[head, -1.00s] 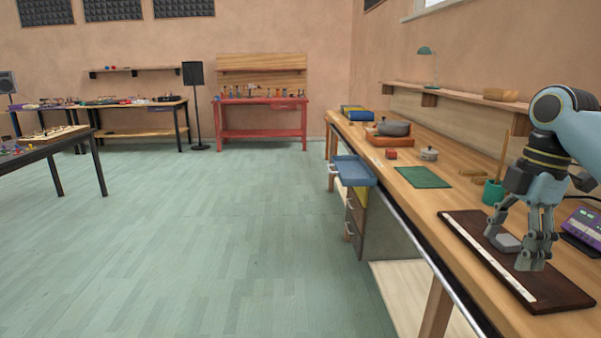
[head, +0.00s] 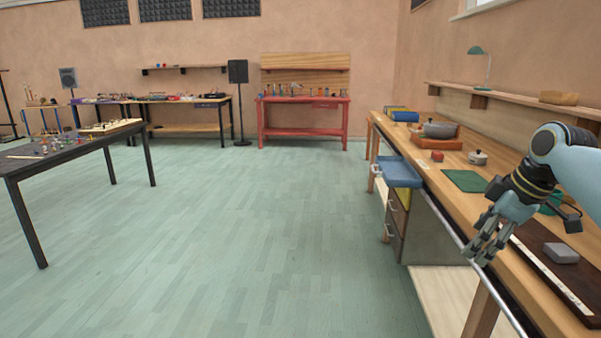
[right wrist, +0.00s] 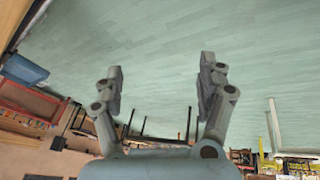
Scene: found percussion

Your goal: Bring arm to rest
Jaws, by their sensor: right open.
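My right gripper (head: 487,243) is over the front edge of the long wooden workbench at the right in the head view. In the right wrist view its two fingers (right wrist: 159,85) stand apart with nothing between them, and the green floor shows behind. A grey block (head: 562,253) lies on the dark brown board (head: 546,238) on the bench, apart from the gripper. My left gripper is not in view.
The bench (head: 455,203) carries a green mat (head: 465,181), a lidded pot (head: 477,158) and a grey pan (head: 440,130). A black table (head: 75,160) stands at left. The floor between is clear.

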